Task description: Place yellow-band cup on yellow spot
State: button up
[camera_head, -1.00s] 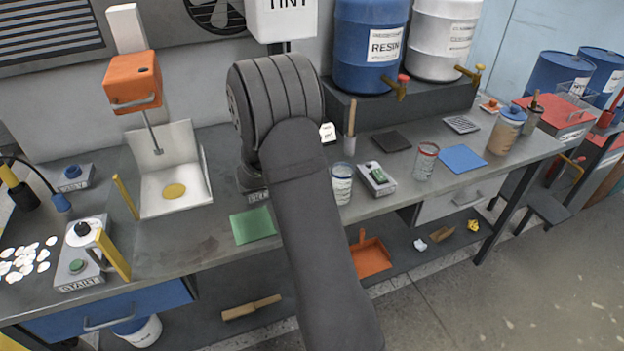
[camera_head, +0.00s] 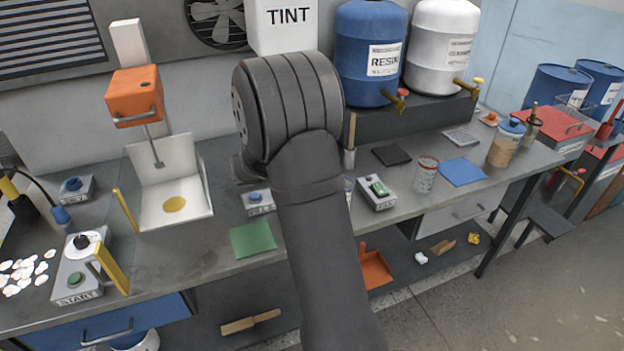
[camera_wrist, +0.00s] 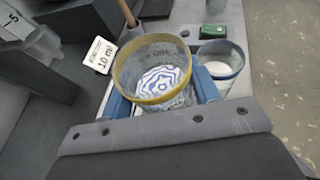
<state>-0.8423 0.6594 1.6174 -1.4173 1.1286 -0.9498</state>
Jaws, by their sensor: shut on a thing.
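The yellow-band cup (camera_wrist: 150,72) is in the wrist view, seen from above, with a blue and white pattern inside. My gripper (camera_wrist: 163,92) is shut on it, with a blue finger at each side. My arm hides the gripper and this cup in the head view. The yellow spot (camera_head: 174,204) is on the white plate under the orange dispenser, left of my arm, and nothing stands on it. A blue-band cup (camera_wrist: 222,66) stands close to the right of the held cup; in the head view my arm mostly hides it.
The orange dispenser (camera_head: 136,97) overhangs the spot, with white walls (camera_head: 166,158) around the plate and a yellow post (camera_head: 126,196) at its left front. A red-band cup (camera_head: 425,176) stands to the right.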

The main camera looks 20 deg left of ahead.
jog(key=s+a+n+t+y, duration=0.1)
jog(key=s+a+n+y, duration=0.65)
jog(key=s+a, duration=0.75)
jog(key=s+a+f+n+g+y, duration=0.1)
jog(key=s+a+f+n+y, duration=0.2)
jog(key=s+a, duration=0.4)
jog(key=s+a+f+n+g+y, duration=0.1)
jog(key=s+a+n+g+y, duration=0.2)
jog(key=s, duration=0.6)
jog(key=shift+t+y, duration=0.65)
jog(key=shift+t, duration=0.05)
jog(key=w+a, duration=1)
jog(key=shift+w+a, duration=0.15)
jog(key=shift+a, duration=0.1)
jog(key=x, duration=0.3)
jog(key=shift+w+a+f, duration=0.15)
jog(key=shift+w+a, duration=0.1)
jog(key=shift+f, duration=0.1)
